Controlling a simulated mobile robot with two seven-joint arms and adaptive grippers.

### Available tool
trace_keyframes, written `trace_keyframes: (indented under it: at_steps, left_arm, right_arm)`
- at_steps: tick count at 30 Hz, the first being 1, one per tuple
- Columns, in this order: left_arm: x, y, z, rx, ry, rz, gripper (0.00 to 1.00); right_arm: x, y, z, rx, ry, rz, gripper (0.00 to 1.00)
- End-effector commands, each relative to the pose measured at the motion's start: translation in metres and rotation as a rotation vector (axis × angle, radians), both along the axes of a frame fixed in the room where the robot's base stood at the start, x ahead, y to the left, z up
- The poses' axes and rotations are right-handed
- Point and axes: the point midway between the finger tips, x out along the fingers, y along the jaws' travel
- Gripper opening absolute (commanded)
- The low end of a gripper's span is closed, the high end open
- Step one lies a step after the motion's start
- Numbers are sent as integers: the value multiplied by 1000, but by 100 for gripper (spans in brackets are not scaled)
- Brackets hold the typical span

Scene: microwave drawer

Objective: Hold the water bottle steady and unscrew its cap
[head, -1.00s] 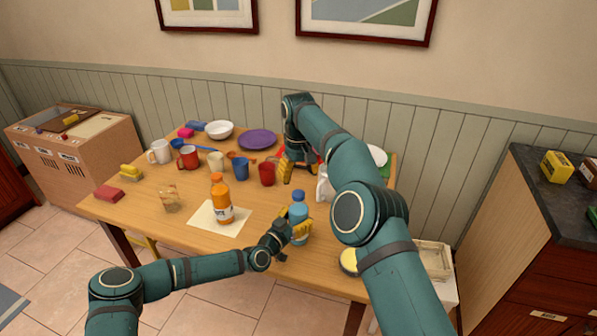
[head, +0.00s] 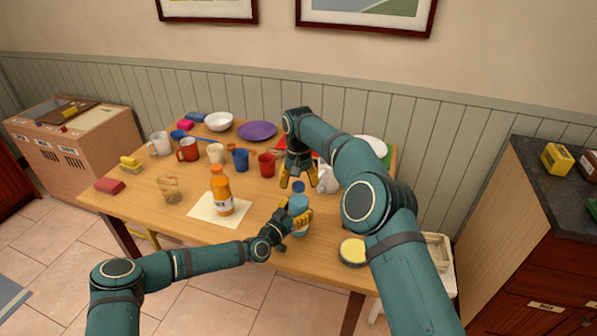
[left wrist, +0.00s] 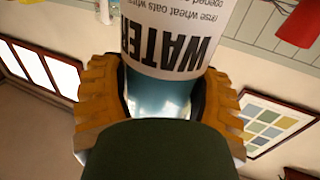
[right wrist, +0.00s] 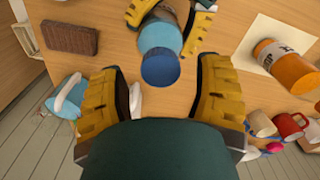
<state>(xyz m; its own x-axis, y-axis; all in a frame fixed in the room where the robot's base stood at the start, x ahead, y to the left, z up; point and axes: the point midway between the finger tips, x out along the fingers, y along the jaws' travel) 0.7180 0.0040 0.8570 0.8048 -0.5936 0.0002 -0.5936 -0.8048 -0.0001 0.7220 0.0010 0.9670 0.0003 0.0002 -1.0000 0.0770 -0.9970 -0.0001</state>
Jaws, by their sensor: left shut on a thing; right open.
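The water bottle (head: 299,204) has a light blue body, a white "WATER" label (left wrist: 165,45) and a dark blue cap (head: 298,186). It stands near the table's front edge. My left gripper (head: 298,217) is shut around the bottle's body; its yellow fingers also show on both sides in the left wrist view (left wrist: 160,95). My right gripper (head: 298,182) is open just above the bottle, pointing down. In the right wrist view the cap (right wrist: 161,69) lies between and slightly beyond its open fingers, with no visible contact. The bottle's lower part is partly hidden by my left gripper.
An orange bottle (head: 221,190) stands on a pale mat (head: 205,211) to the left. Red (head: 267,165) and blue (head: 240,160) cups are behind. A white container (head: 327,177) is right of my right gripper. A round yellow-topped tin (head: 353,251) sits at the front right.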

Motion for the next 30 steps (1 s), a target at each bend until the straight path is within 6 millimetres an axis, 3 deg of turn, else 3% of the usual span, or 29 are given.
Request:
trace_keyframes:
  at_steps: [4,14,18,20,30]
  left_arm:
    - [0,0,0,0,0,0,0]
    - [0,0,0,0,0,0,0]
    - [0,0,0,0,0,0,0]
    - [0,0,0,0,0,0,0]
    - [0,0,0,0,0,0,0]
  right_arm:
    - [0,0,-11,0,1,1,65]
    - [0,0,-13,0,0,1,67]
    - [0,0,-13,0,0,1,18]
    - [0,0,-13,0,0,1,0]
    - [0,0,-12,0,-1,55,0]
